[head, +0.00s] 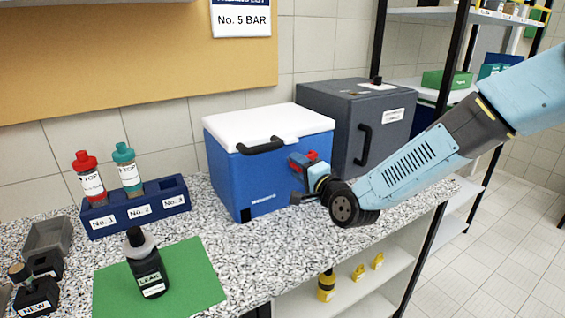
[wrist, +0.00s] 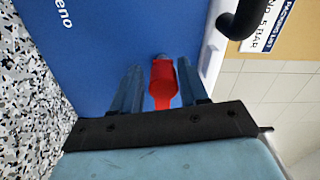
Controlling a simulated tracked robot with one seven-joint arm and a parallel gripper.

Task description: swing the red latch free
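The red latch (wrist: 163,85) is on the front of the blue box (head: 240,178), below its white lid (head: 268,124). In the wrist view it lies between the two blue fingers of my gripper (wrist: 158,88), which are apart, one on each side. A narrow gap shows on the left of the latch; on the right the finger is very close, and I cannot tell whether it touches. In the head view a small part of the red latch (head: 312,155) shows above my gripper (head: 303,164), at the box's right front. The rest is hidden by the gripper.
A black handle (head: 261,146) is on the lid's front edge. A grey cabinet (head: 347,120) stands close behind on the right. On the left are a blue rack (head: 137,209) with two bottles and a green mat (head: 200,285) with a black bottle (head: 147,268). Counter in front of the box is clear.

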